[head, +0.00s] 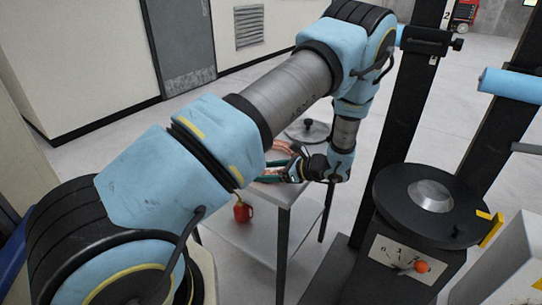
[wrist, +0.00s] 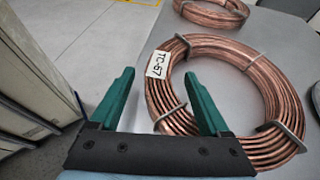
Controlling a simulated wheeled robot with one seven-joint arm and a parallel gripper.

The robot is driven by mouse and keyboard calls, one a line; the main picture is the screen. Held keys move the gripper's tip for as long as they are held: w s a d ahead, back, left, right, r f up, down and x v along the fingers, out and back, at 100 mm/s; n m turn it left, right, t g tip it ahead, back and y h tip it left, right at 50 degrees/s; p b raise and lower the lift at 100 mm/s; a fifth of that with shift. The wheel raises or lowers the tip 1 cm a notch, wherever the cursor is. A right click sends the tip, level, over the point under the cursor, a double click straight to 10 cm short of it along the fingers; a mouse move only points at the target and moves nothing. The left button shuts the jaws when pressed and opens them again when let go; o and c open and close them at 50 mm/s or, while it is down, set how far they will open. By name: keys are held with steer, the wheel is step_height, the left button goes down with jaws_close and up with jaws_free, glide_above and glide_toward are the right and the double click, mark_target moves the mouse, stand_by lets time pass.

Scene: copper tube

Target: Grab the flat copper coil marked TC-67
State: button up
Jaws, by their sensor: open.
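The flat copper coil with the white TC-67 tag (wrist: 159,64) lies on the grey table top, bound with several metal clips (wrist: 247,62). My gripper (wrist: 159,74) is open and empty at the coil's left side in the wrist view. Its left green finger is outside the ring, past the table edge. Its right finger overlaps the inner edge of the ring's left side. I cannot tell whether it touches. In the head view my gripper (head: 283,172) is over the table, and the arm hides most of the copper there.
A second copper coil (wrist: 212,14) lies beyond the first. A dark round lid-like disc (head: 308,130) is at the table's far side. A red can (head: 242,212) stands on the lower shelf (head: 262,232). A black machine with a round plate (head: 405,205) stands to the right.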

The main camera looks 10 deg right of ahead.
steer(key=shift+x, duration=1.3)
jaws_close()
steer(key=shift+r, duration=0.1)
